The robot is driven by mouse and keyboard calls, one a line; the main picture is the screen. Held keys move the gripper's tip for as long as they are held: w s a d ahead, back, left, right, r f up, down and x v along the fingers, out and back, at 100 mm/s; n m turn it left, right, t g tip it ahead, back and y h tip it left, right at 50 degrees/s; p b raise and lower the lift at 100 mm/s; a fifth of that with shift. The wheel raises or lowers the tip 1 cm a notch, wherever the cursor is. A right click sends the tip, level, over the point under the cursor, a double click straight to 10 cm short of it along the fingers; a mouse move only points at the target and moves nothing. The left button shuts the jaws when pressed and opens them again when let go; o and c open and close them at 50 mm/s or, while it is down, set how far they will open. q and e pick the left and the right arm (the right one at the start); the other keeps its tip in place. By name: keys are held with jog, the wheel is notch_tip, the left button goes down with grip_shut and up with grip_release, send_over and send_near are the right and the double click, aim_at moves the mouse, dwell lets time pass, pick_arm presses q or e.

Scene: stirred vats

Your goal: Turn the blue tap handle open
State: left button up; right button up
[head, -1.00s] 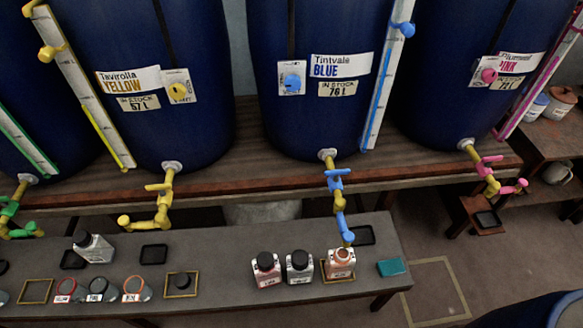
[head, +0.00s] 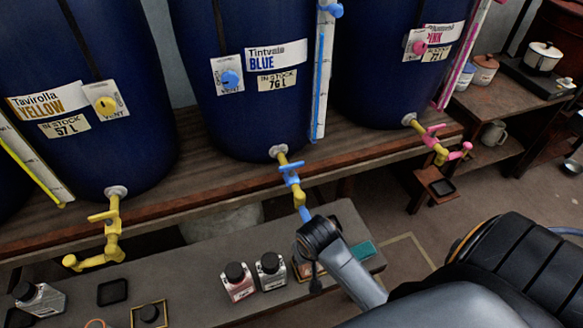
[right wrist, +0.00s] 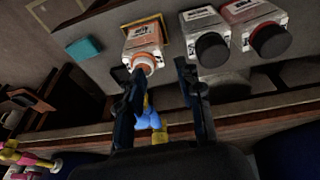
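The blue tap (head: 290,170) sticks out of the foot of the vat labelled BLUE (head: 225,125). It has a brass body, a blue handle (head: 288,168) and a blue lower spout. My right gripper (right wrist: 154,69) reaches in from the lower right of the head view and covers the spout's lower end. In the right wrist view its two fingers are apart, with blue tap parts (right wrist: 150,117) showing between them near the left finger. I cannot tell whether they touch. An uncapped bottle (right wrist: 143,50) stands beyond the fingertips. My left gripper is out of view.
Two black-capped bottles (head: 237,281) stand left of the tap on the low bench. A teal block (head: 360,251) lies to the right. The yellow tap (head: 112,228) and pink tap (head: 437,146) flank the blue one at a distance.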

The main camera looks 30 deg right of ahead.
jog(key=w+d+r+m, duration=0.2)
jog(key=w+r, duration=0.1)
jog(key=m+g, duration=0.2)
jog(key=m, duration=0.8)
send_near(292, 164)
jog(key=shift+h, duration=0.3)
jog(key=s+f, duration=0.4)
jog(key=s+a+f, duration=0.1)
jog(key=s+f, duration=0.1)
jog(key=w+d+r+m+y, duration=0.2)
jog(key=w+r+m, duration=0.4)
jog(key=r, duration=0.3)
jog(key=shift+g, duration=0.3)
jog(key=f, duration=1.3)
jog(key=shift+w+a+f, duration=0.1)
jog(key=shift+w+f, duration=0.15)
jog(key=shift+f, duration=0.05)
jog(key=shift+c, duration=0.2)
grip_shut()
